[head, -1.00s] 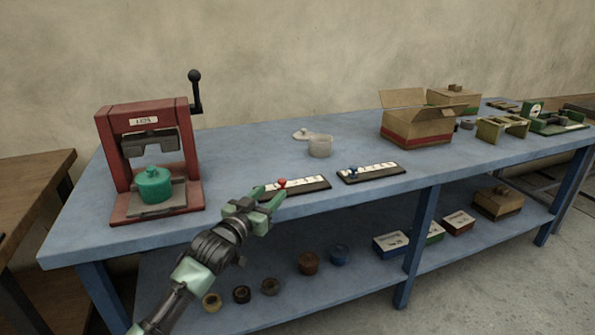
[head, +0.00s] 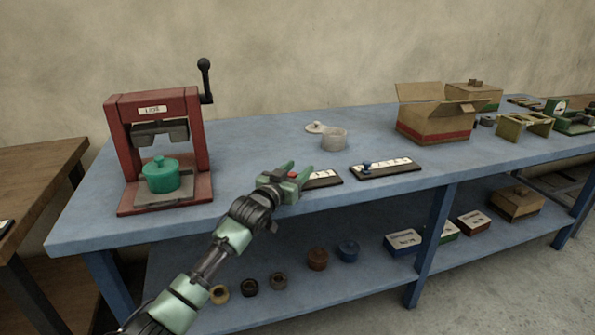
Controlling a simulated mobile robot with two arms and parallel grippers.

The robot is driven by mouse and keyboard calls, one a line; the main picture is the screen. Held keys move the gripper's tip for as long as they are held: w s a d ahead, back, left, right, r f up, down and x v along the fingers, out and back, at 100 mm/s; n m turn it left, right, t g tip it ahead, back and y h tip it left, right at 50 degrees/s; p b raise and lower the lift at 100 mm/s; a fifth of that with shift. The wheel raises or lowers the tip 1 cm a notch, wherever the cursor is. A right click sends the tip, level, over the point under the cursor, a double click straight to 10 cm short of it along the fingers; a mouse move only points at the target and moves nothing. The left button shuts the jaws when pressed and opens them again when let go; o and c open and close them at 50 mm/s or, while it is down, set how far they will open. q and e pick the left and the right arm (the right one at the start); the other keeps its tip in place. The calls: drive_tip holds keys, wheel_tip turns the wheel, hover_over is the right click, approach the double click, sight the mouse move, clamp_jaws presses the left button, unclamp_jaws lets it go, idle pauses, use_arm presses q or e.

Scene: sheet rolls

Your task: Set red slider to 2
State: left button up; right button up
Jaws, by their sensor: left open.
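The red slider's knob (head: 292,174) shows as a small red spot between the fingers of my left gripper (head: 299,173). The gripper is open, with one finger on each side of the knob; whether they touch it I cannot tell. The slider's board (head: 325,179) is dark with a white scale, near the table's front edge. Its left part is hidden by the gripper, and its numbers are too small to read. My right gripper is not in view.
A second slider board (head: 395,168) with a blue knob (head: 367,166) lies close on the right. A red press (head: 204,130) holding a green pot (head: 160,176) stands at the left. An open cardboard box (head: 422,122) is further right on the blue table (head: 250,140).

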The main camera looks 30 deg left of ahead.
use_arm(q)
clamp_jaws()
idle(1.4)
